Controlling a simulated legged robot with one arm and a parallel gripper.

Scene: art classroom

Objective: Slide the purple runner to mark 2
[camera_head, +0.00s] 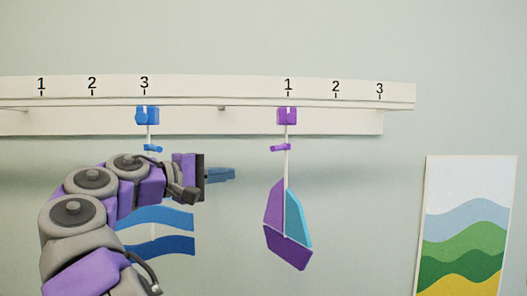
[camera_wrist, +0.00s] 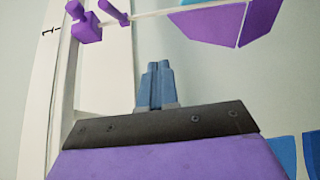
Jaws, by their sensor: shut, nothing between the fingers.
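The purple runner (camera_head: 287,116) sits on the white rail (camera_head: 230,92) directly below mark 1 of the right-hand scale. Mark 2 (camera_head: 336,87) is to its right. A cord with a purple clip (camera_head: 280,148) hangs from the runner and carries a purple and teal sailboat (camera_head: 288,228). My gripper (camera_head: 233,174) is shut and empty, left of the cord and below the rail, apart from both. In the wrist view the blue fingers (camera_wrist: 158,66) are together, and the purple runner (camera_wrist: 88,28) shows at the upper left.
A blue runner (camera_head: 147,116) sits below mark 3 of the left-hand scale, with blue wavy shapes (camera_head: 160,243) hanging under it, partly behind my arm. Right of the purple runner the rail is clear. A landscape poster (camera_head: 468,230) is on the wall at lower right.

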